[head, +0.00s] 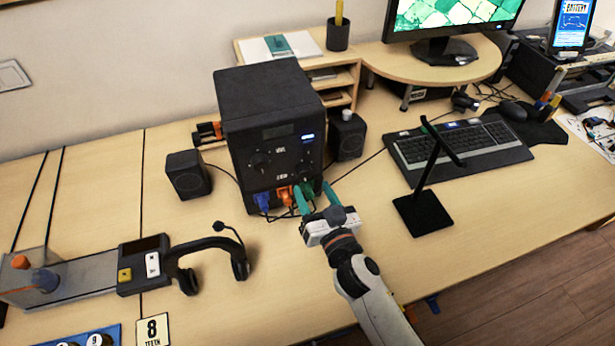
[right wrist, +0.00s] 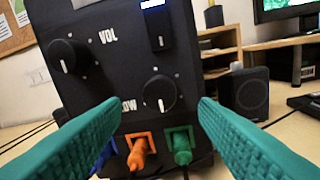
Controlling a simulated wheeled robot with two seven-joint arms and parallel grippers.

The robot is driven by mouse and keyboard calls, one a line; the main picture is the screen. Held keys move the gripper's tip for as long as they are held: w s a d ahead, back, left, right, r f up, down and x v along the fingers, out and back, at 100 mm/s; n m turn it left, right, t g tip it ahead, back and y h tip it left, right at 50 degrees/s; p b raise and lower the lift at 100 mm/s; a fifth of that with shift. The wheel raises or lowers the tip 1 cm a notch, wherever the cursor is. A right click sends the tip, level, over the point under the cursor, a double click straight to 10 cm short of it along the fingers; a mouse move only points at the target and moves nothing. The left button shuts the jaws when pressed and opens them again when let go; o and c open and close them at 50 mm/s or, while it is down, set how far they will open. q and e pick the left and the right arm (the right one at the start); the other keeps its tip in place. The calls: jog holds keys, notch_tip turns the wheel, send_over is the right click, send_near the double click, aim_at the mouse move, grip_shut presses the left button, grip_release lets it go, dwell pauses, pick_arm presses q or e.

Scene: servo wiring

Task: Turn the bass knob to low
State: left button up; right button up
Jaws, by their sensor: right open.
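The black box (head: 270,100) stands on the desk with knobs on its front. In the right wrist view, a round black knob (right wrist: 160,93) sits beside a partly hidden label that seems to read LOW. Its white mark points roughly down. I cannot read the word bass. Another knob (right wrist: 68,56), next to the VOL label, is at upper left. My right gripper (head: 314,191) is open and empty in front of the box's lower front. In the right wrist view its green fingers (right wrist: 160,104) lie either side of the lower knob, apart from it. My left gripper is out of view.
Blue, orange (right wrist: 141,152) and green (right wrist: 182,147) plugs sit in sockets below the knob. Small black speakers (head: 188,175) flank the box. A black stand (head: 424,213) and keyboard (head: 458,147) are to the right, a headset (head: 212,250) front left. Bare desk lies between.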

aim_at(306, 176)
jog(key=shift+x, duration=2.05)
jog(key=shift+d, duration=0.1)
jog(key=c, duration=1)
